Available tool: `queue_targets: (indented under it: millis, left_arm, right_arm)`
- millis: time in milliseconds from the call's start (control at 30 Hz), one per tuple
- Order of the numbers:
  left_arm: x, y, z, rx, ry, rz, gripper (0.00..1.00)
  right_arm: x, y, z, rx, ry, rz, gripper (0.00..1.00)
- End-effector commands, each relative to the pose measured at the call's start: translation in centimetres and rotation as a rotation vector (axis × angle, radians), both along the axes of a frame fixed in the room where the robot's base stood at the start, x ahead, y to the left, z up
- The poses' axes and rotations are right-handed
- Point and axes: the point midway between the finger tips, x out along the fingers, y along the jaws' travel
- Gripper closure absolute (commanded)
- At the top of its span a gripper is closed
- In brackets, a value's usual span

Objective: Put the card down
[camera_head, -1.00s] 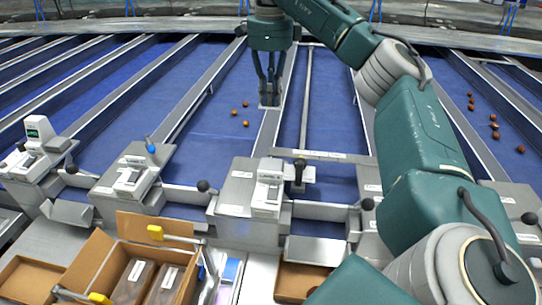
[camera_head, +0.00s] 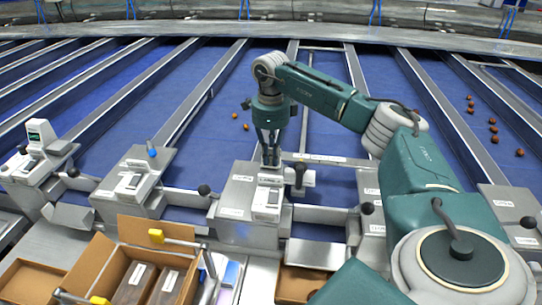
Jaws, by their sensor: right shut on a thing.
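My right gripper (camera_head: 269,160) points down just above the back of the middle grey metal station (camera_head: 236,190), close behind its white device (camera_head: 268,200). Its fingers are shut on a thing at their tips. The held thing is too small and grey to make out clearly, so I cannot tell the card's face or whether it touches the station. My left gripper is not in view.
Blue lanes between metal rails lie behind, with a few orange dates (camera_head: 246,127) left of my gripper and several brown dates (camera_head: 493,129) far right. A black-knobbed lever (camera_head: 299,170) stands close right of my gripper. An open cardboard box (camera_head: 100,262) is front left.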

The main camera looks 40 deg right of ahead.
Motion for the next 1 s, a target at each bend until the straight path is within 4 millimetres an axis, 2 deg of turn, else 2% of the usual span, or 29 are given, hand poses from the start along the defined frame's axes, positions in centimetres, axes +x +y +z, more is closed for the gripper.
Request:
queue_targets:
  millis: [100,467,500,600,867,1000]
  left_arm:
    - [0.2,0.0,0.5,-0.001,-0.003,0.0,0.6]
    - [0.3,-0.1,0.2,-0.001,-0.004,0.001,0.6]
    - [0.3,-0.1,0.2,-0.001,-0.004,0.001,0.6]
    - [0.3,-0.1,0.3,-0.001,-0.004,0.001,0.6]
    - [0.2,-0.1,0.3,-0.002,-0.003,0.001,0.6]
    - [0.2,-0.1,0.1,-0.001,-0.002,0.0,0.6]
  right_arm:
    - [0.0,0.0,-0.9,0.0,0.0,0.0,1.0]
    - [0.0,0.0,-1.4,0.0,0.0,0.0,1.0]
    - [0.0,0.0,-1.4,0.0,-0.001,0.0,0.84]
    - [0.0,0.0,-1.4,-0.001,-0.001,0.0,0.69]
    - [0.0,0.0,-1.4,0.0,0.0,0.0,0.69]
    - [0.1,0.0,-0.7,0.0,-0.004,0.0,0.69]
